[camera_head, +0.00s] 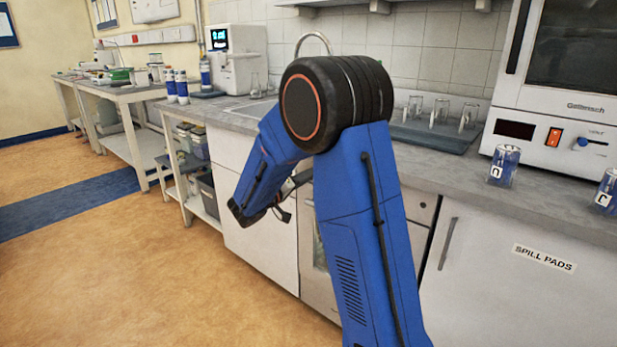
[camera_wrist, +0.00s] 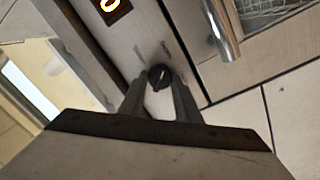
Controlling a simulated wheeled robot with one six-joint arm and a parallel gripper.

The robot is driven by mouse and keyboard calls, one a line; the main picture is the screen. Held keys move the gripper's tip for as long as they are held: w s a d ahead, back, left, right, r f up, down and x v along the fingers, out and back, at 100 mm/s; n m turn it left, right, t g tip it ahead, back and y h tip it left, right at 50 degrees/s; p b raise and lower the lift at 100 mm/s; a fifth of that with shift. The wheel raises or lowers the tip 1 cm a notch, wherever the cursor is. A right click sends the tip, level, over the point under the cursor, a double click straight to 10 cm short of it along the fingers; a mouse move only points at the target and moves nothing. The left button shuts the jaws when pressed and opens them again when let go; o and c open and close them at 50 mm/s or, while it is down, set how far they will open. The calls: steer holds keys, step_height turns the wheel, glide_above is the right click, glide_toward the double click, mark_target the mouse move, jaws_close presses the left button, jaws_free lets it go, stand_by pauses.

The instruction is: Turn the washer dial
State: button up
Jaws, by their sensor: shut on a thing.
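The washer dial (camera_wrist: 158,76) is a small dark round knob with a light pointer mark, set on the washer's grey metal front panel (camera_wrist: 135,42). In the wrist view my gripper (camera_wrist: 160,88) has its two fingers on either side of the dial, shut on it. In the head view the washer (camera_head: 312,245) is built in under the counter, and my blue arm covers most of it. The dial and my fingertips are hidden there behind the arm.
In the head view, the counter (camera_head: 440,170) holds glass beakers on a dark tray (camera_head: 430,136) and blue-labelled cans (camera_head: 504,166). The floor (camera_head: 130,260) to the left is clear.

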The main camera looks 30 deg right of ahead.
steer(key=o, duration=1.1)
steer(key=shift+c, duration=0.2)
steer(key=v, duration=1.7)
steer(key=shift+a, duration=0.25)
steer(key=shift+s+f, duration=0.1)
steer(key=shift+f, duration=0.05)
steer(key=s+d+f+n+g+y, duration=0.1)
steer(key=s+d+g+y, duration=0.25)
steer(key=s, duration=0.75)
steer(key=s+d+f+g+y, duration=0.15)
steer(key=s+d+y, duration=0.3)
steer(key=s, duration=0.55)
steer(key=s+a+n+t+y, duration=0.3)
steer(key=s+a+y, duration=0.6)
steer(key=s, duration=0.4)
steer(key=shift+s+a+f+t+y, duration=0.3)
steer(key=shift+s+a+f+t, duration=0.1)
steer(key=shift+t, duration=0.3)
